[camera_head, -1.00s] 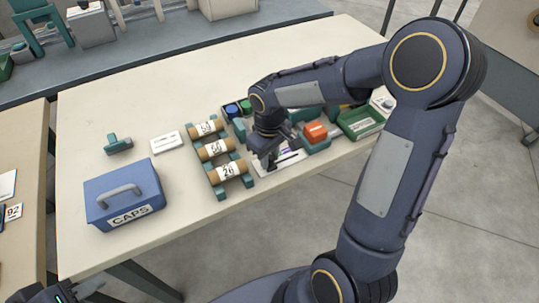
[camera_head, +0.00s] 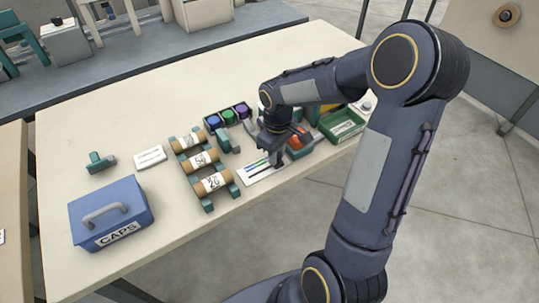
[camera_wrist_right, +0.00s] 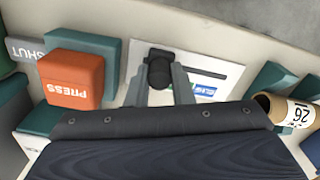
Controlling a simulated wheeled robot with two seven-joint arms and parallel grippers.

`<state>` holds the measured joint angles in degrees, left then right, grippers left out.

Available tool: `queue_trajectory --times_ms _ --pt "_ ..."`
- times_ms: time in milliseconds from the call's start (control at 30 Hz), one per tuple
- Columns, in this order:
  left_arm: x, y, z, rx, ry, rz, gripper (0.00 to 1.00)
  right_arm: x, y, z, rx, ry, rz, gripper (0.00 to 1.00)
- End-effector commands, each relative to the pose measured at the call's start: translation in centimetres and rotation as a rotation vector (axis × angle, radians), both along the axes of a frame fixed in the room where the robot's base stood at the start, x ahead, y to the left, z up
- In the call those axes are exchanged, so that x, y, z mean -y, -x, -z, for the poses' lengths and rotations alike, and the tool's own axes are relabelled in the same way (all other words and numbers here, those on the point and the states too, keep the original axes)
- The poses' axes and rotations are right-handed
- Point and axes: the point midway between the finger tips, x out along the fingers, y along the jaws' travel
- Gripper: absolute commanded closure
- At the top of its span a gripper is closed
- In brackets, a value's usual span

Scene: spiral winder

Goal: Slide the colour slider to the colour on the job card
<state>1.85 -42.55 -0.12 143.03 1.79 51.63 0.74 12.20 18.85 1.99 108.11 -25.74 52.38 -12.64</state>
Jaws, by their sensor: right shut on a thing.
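The colour slider's white panel (camera_head: 256,172) lies near the table's front edge, with blue and green marks showing. In the right wrist view, the panel (camera_wrist_right: 222,75) has blue and green marks with small print, upside down. My right gripper (camera_head: 276,158) is over the panel's right part in the head view. Its two fingers are shut on the black slider knob (camera_wrist_right: 160,66), to the left of the green and blue marks in the wrist view. The mark under the knob is hidden. A white card (camera_head: 150,157) lies on the table; its print is too small to read. My left gripper is out of view.
An orange PRESS block (camera_wrist_right: 72,78) stands close beside my right gripper. Wooden tubes (camera_head: 202,160) lie on a teal rack left of the panel. A blue CAPS box (camera_head: 112,210) is at the front left, and a green tray (camera_head: 342,126) is at the right.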

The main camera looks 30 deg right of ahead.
Motion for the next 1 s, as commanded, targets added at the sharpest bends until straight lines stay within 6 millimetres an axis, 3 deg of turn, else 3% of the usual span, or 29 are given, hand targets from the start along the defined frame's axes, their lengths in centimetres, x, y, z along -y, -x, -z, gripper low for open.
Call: queue_trajectory --times_ms 133,167,333,667,1000 --pt "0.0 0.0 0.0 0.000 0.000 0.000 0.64 0.4 -0.1 -0.2 0.005 0.009 0.004 1.00" --pt "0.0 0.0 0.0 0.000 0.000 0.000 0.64 0.4 -0.1 -0.2 0.005 0.009 0.004 0.78" --pt "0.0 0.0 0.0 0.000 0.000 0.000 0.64 0.4 -0.1 -0.1 0.003 0.007 0.003 0.57" --pt "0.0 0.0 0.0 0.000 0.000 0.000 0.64 0.2 -0.1 -0.5 0.004 0.006 0.002 0.57" --pt "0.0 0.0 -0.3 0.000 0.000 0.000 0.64 0.3 -0.1 -6.0 0.008 0.007 0.003 0.57"
